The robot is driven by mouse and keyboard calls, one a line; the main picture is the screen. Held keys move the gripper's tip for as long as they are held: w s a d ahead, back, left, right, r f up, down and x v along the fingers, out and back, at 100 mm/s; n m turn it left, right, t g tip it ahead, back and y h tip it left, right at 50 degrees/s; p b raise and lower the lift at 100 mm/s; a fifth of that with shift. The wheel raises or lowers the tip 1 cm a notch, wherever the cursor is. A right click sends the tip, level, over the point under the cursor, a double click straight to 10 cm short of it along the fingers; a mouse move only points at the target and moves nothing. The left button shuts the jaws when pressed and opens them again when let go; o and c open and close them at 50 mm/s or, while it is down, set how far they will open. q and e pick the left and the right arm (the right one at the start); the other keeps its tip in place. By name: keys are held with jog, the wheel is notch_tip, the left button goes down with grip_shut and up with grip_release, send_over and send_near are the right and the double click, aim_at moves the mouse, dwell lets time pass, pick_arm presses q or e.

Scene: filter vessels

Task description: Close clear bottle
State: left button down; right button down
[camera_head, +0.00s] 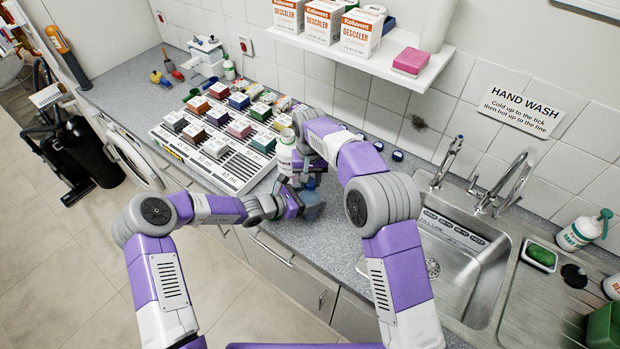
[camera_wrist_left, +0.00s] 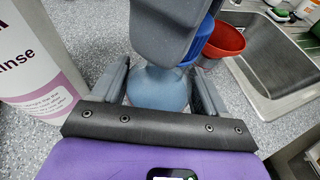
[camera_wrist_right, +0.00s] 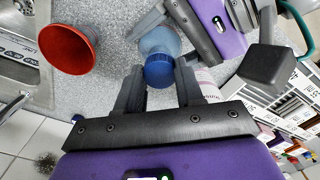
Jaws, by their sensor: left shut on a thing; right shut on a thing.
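The clear bottle (camera_wrist_left: 158,88), bluish and see-through, is between the fingers of my left gripper (camera_wrist_left: 163,92), which is shut on its body. It also shows in the right wrist view (camera_wrist_right: 160,40). A blue cap (camera_wrist_right: 159,72) sits in line with the bottle's top, and my right gripper (camera_wrist_right: 158,88) is shut on it. I cannot tell whether the cap is screwed down or only resting there. In the head view my left gripper (camera_head: 293,205) and right gripper (camera_head: 306,176) meet over the counter and hide most of the bottle.
A red funnel (camera_wrist_right: 67,48) stands close beside the bottle. A large white rinse bottle (camera_wrist_left: 40,60) stands on the other side. The sink (camera_head: 445,245) is to the right, and a tray rack (camera_head: 235,170) of small coloured boxes is to the left. Several dark blue caps lie near the wall.

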jog(key=m, duration=0.5)
jog(key=shift+m, duration=0.3)
jog(key=c, duration=0.7)
grip_release()
jog(key=shift+r, duration=2.25)
jog(key=shift+c, duration=0.4)
